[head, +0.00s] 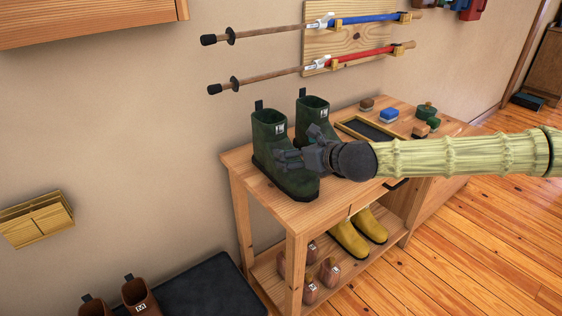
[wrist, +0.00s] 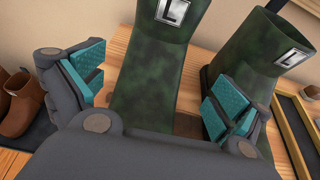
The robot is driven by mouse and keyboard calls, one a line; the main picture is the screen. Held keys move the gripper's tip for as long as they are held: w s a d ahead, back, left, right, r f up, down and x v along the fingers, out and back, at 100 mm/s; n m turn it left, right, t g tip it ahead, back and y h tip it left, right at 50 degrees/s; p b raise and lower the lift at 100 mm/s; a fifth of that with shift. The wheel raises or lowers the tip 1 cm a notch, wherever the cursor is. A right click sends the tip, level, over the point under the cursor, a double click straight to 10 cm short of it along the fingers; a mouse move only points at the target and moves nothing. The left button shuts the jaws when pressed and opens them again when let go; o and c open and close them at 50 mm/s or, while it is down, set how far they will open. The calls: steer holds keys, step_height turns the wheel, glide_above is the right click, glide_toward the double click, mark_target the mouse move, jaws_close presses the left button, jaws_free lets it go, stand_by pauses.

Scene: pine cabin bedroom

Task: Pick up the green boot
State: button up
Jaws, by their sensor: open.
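Two dark green boots stand upright on a wooden bench (head: 239,162). The nearer green boot (head: 270,142) is at the bench's left end, and it also shows in the wrist view (wrist: 156,85), between my two fingers. The other green boot (head: 312,112) stands just behind and to the right; it is also in the wrist view (wrist: 258,50), beyond my right finger. My gripper (head: 288,158) is open, in front of the nearer boot in the head view. In the wrist view my gripper (wrist: 150,90) has teal pads apart on either side of that boot. Contact cannot be told.
A dark tray (head: 370,129), brushes and a blue block (head: 389,114) lie on the bench to the right. Yellow boots (head: 349,240) and brown shoes (head: 329,272) are on the lower shelf. Poles (head: 290,75) hang on the wall. Brown boots (head: 140,296) stand at lower left.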

mark_target(285, 149)
steer(key=shift+a+x, duration=0.25)
steer(key=shift+x, duration=2.45)
steer(key=shift+w+a+f, duration=0.15)
steer(key=shift+w+a, duration=0.05)
steer(key=c, duration=1.5)
